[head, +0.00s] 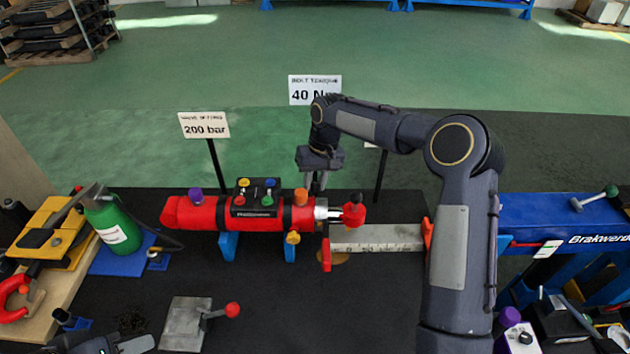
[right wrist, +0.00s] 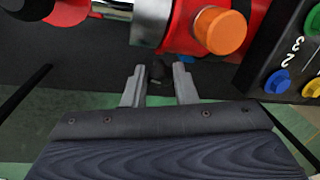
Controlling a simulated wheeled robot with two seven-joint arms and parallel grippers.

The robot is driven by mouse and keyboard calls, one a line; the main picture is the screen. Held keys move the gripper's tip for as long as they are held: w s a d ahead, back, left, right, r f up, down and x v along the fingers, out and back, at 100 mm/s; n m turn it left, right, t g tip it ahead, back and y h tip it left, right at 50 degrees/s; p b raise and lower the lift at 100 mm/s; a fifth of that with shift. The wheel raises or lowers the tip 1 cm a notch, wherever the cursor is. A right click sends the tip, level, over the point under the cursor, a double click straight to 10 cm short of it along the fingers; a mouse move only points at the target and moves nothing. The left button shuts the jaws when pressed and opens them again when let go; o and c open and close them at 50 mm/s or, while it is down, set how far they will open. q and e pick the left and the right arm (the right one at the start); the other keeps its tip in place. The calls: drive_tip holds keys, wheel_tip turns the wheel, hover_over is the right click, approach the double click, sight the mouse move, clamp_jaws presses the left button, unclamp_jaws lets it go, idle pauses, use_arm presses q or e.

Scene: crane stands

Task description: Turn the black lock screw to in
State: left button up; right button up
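The red cylinder (head: 262,213) lies across blue supports on the dark bench, with a bright metal collar (head: 321,212) at its right end. My right gripper (head: 318,183) points down just behind and above that collar. In the right wrist view its two grey fingers (right wrist: 159,84) stand apart. A small dark knob, seemingly the black lock screw (right wrist: 157,71), shows between the fingertips beside the metal collar (right wrist: 151,22); I see a gap at the fingers and no clear grip. The screw is hidden in the head view. A dark part at the bottom left edge seems to be my left gripper (head: 112,345).
An orange knob (head: 300,196) is close to the right gripper, and a red knob (head: 354,211) stands right of the collar. A scale bar (head: 378,237) lies below. Signs (head: 204,125) stand behind. A green bottle (head: 113,222) is at left.

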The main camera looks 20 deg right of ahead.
clamp_jaws()
drive_tip(key=m, duration=0.1)
drive_tip(key=m+h, duration=0.1)
drive_tip(key=shift+a+r+m+h, duration=0.15)
drive_tip(key=shift+a+m+h, duration=0.05)
drive_tip(key=shift+m+h, duration=0.1)
drive_tip(key=shift+w+a+m+g+h+p, duration=0.1)
drive_tip(key=shift+m+g+h+p, duration=0.2)
drive_tip(key=shift+m+h+p, duration=0.65)
drive_tip(key=m+p, duration=0.1)
drive_tip(key=m, duration=0.2)
drive_tip(key=m+g+h, duration=0.1)
drive_tip(key=m, duration=0.2)
drive_tip(key=shift+w+a+g+h+p, duration=0.1)
drive_tip(key=shift+w+g+h+p, duration=0.05)
drive_tip(key=shift+g+h+p, duration=0.15)
drive_tip(key=o, duration=0.5)
unclamp_jaws()
